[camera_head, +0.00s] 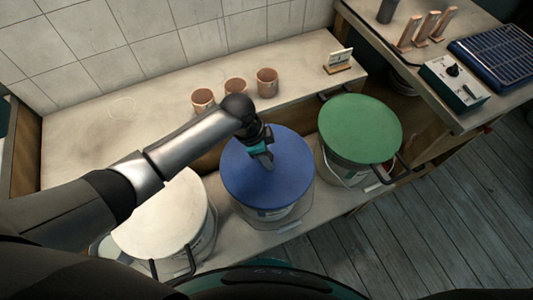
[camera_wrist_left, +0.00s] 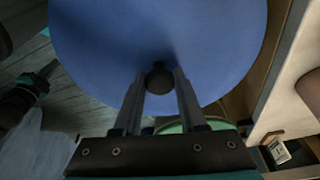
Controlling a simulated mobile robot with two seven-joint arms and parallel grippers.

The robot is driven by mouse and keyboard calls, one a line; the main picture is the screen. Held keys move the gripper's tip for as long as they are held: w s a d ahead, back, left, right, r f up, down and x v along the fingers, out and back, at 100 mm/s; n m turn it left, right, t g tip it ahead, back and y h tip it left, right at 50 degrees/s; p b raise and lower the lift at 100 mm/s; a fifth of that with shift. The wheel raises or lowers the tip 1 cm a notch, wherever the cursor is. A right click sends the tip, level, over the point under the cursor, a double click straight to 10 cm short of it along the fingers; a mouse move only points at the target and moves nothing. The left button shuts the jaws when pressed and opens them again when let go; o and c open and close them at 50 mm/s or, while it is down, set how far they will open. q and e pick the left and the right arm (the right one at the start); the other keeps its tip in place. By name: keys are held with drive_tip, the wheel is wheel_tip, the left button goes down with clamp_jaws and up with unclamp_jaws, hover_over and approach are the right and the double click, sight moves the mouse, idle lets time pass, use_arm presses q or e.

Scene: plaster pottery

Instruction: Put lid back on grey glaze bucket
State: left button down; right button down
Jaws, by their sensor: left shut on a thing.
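A round blue lid (camera_head: 290,165) lies over the middle bucket (camera_head: 280,213), whose translucent side and pale label show below the rim. I cannot tell whether the lid is fully seated. It hides the bucket's contents, so I cannot see their colour. My left gripper (camera_head: 263,160) reaches the lid from above, near its middle. In the left wrist view its fingers (camera_wrist_left: 160,85) are shut on the dark knob (camera_wrist_left: 158,76) of the blue lid (camera_wrist_left: 100,40). A dark arm part with teal (camera_wrist_left: 28,95) at the left edge there looks like my right gripper; its jaws are unclear.
A bucket with a green lid (camera_head: 360,128) stands to the right, and a bucket with a pale round top (camera_head: 165,222) to the left, both close by. Several clay cups (camera_head: 235,88) and a small card stand (camera_head: 338,62) are on the shelf behind. A control box (camera_head: 453,83) is at right.

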idle(0.7)
use_arm(q)
unclamp_jaws()
idle(0.7)
drive_tip(key=shift+r+p, duration=0.1)
drive_tip(key=shift+p, duration=0.25)
drive_tip(key=shift+r+p, duration=3.4)
drive_tip(key=shift+p, duration=0.3)
clamp_jaws()
